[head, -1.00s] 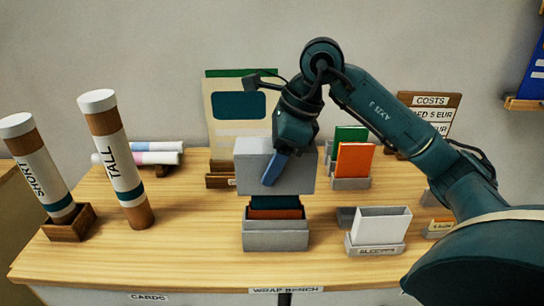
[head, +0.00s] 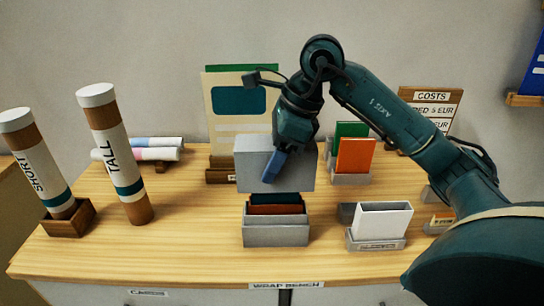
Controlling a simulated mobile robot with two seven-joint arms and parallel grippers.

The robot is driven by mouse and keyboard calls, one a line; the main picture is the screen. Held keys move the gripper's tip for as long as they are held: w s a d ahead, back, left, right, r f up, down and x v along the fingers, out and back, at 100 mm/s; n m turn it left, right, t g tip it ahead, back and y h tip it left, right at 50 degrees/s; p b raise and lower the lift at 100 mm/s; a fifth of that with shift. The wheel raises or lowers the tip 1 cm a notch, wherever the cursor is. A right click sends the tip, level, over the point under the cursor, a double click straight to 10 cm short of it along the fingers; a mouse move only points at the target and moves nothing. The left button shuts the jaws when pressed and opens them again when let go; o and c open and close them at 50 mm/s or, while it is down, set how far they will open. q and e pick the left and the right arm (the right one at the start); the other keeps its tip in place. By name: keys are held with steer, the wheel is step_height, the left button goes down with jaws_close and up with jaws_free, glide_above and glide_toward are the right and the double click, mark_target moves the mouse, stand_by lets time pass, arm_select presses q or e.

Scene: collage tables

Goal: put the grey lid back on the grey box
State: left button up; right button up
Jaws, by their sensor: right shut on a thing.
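The grey box (head: 276,236) stands open near the front middle of the table, with a brown-red card (head: 276,209) and a dark teal one (head: 274,198) sticking up inside. The grey lid (head: 254,172) hangs upright just above and behind the box, apart from the box's rim as far as I can see. My right gripper (head: 274,168) is shut on the lid, with one blue finger showing on its front face. The other finger is hidden. My left gripper is not in view.
Two tall tubes, SHORT (head: 42,165) and TALL (head: 116,155), stand at the left. A white sleeve holder (head: 378,230) stands right of the box. Green and orange cards (head: 355,155) and a COSTS sign (head: 430,108) stand behind at the right. The table (head: 190,215) is clear left of the box.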

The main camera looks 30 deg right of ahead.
mark_target(272, 196)
steer(key=shift+f, duration=0.1)
steer(key=shift+f+b, duration=0.7)
steer(key=shift+b, duration=0.05)
steer(key=shift+f+b, duration=1.3)
steer(key=shift+f, duration=0.2)
steer(key=shift+f, duration=0.15)
steer(key=shift+f+b, duration=0.75)
steer(key=shift+b, duration=0.05)
steer(key=shift+f+b, duration=0.65)
steer(key=shift+f, duration=0.1)
steer(key=shift+f+b, duration=0.55)
steer(key=shift+f, duration=0.1)
